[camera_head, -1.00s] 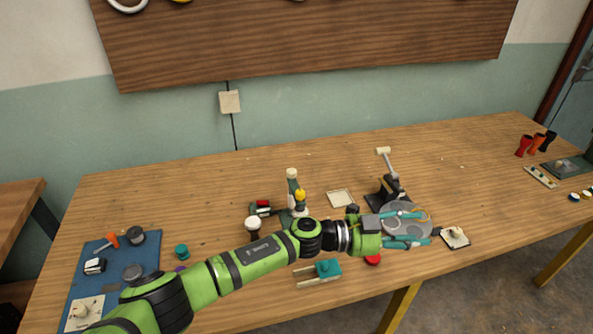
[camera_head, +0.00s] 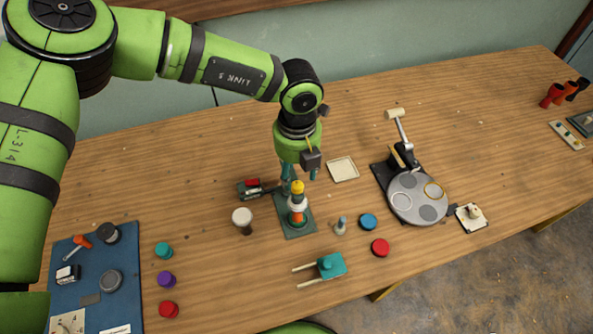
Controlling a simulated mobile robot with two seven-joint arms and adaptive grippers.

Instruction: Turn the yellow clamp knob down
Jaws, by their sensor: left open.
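The yellow clamp knob (camera_head: 297,187) tops a small upright clamp with a white and orange body on a dark green base plate (camera_head: 297,230), near the middle of the table. My left gripper (camera_head: 300,177) points down just above and behind the knob, its teal fingers apart. I cannot tell whether either finger touches the clamp. Part of the clamp's back is hidden by the gripper. My right gripper is not in view.
A white-topped post (camera_head: 242,217) stands close left of the clamp, with a dark red-ended device (camera_head: 252,187) behind it. A small grey peg (camera_head: 341,226), blue disc (camera_head: 368,222) and red disc (camera_head: 380,247) lie right. A round grey plate (camera_head: 418,211) with a lever stands farther right.

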